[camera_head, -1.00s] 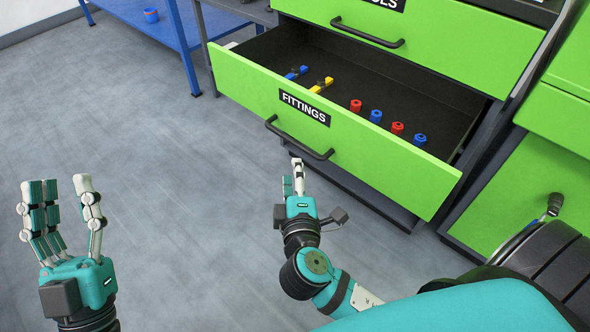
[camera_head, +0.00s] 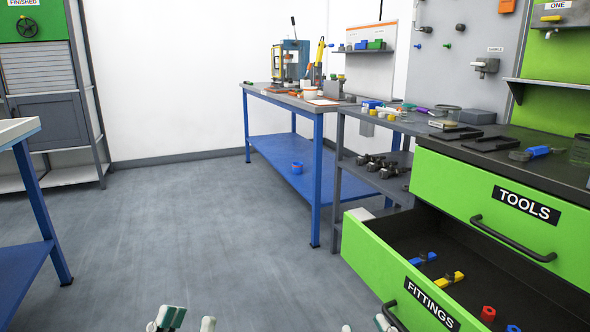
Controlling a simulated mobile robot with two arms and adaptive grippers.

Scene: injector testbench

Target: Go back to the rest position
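My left gripper (camera_head: 188,322) shows only its fingertips at the bottom edge of the head view. Its teal-and-white tips stand apart with floor visible between them, so it looks open and empty. My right gripper (camera_head: 364,327) barely shows at the bottom edge, left of the open drawer. Its tips also stand apart with nothing seen between them. The palms and wrists of both are out of frame. The green FITTINGS drawer (camera_head: 374,256) is pulled out, with blue, yellow and red fittings inside.
The TOOLS drawer (camera_head: 450,190) above is shut. A blue workbench (camera_head: 318,180) with equipment on top stands behind, and a grey table with parts stands beside the cabinet. Another blue-legged table (camera_head: 48,215) is at the left. The middle floor (camera_head: 190,230) is clear.

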